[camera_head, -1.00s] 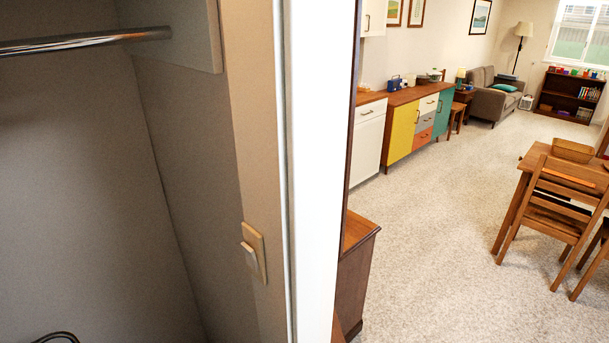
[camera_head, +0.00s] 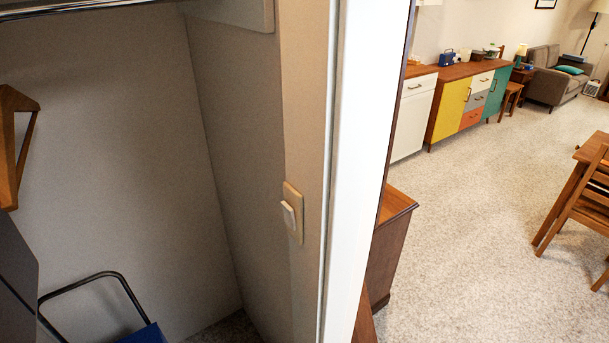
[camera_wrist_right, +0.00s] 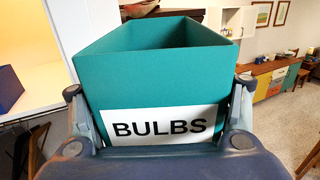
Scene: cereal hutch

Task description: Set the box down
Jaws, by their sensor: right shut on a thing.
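The box (camera_wrist_right: 150,82) is teal and open at the top, with a white label reading "BULBS" on its near face. In the right wrist view it fills the middle, and its inside looks empty as far as I see. My right gripper (camera_wrist_right: 158,90) is shut on it, with a finger on either side. The box looks upright. What lies under it is hidden. I cannot make out the box or either gripper in the head view.
A white door frame (camera_head: 360,170) divides an alcove from the room. Inside are a light switch (camera_head: 292,212) and a black handle (camera_head: 95,280) with a blue part. A blue container (camera_wrist_right: 9,88) stands on a pale surface. The carpet (camera_head: 480,240) has free room before the coloured sideboard (camera_head: 453,109).

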